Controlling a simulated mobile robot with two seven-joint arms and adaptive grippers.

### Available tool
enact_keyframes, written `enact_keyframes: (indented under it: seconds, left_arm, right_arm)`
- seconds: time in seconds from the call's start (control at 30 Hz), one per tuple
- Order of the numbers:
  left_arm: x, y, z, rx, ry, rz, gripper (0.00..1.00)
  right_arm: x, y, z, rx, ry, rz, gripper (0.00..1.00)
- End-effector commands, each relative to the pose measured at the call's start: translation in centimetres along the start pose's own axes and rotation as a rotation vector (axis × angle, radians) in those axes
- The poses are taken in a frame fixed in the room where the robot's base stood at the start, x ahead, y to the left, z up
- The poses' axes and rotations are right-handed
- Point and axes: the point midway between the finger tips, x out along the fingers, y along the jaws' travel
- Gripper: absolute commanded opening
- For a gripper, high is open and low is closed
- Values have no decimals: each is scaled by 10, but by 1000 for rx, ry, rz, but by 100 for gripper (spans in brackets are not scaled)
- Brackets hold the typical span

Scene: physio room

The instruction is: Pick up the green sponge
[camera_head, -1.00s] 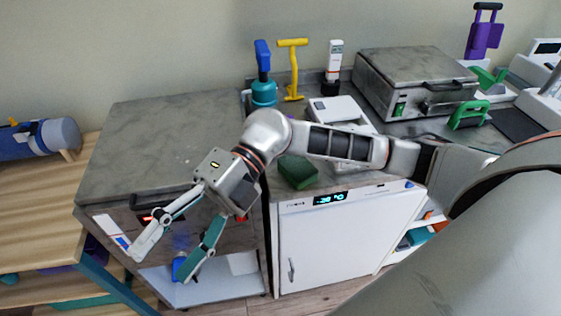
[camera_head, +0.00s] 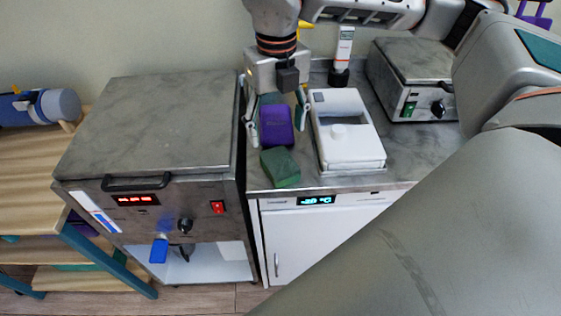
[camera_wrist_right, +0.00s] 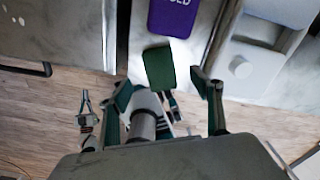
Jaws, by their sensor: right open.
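The green sponge (camera_head: 280,166) lies on the grey counter near its front edge, just in front of a purple block (camera_head: 276,124). My right gripper (camera_head: 277,118) is open and empty, pointing down above the counter, with its fingers to either side of the purple block in the head view. In the right wrist view, the sponge (camera_wrist_right: 159,68) shows between and a little beyond the open fingertips (camera_wrist_right: 163,88), apart from both. The purple block (camera_wrist_right: 173,17) is past the sponge, with partly cut-off white lettering. My left gripper does not show in the head view.
A white lidded device (camera_head: 345,150) stands close right of the sponge. A steel cabinet (camera_head: 160,125) with a red display stands left, beyond a narrow gap. A white upright device (camera_head: 342,55) and a metal box (camera_head: 415,75) are behind. The counter's front edge is close.

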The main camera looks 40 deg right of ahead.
Motion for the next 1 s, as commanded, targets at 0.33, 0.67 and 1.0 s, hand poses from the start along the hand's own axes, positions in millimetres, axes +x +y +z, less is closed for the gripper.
enact_keyframes:
  seconds: [0.33,0.67,1.0]
  left_arm:
    - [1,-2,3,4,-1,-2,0]
    - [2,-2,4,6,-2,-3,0]
    - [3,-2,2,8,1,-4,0]
  right_arm:
    - [27,-3,1,11,-5,-10,65]
    - [66,1,-1,9,-2,-10,65]
    - [77,1,0,9,-6,-8,62]
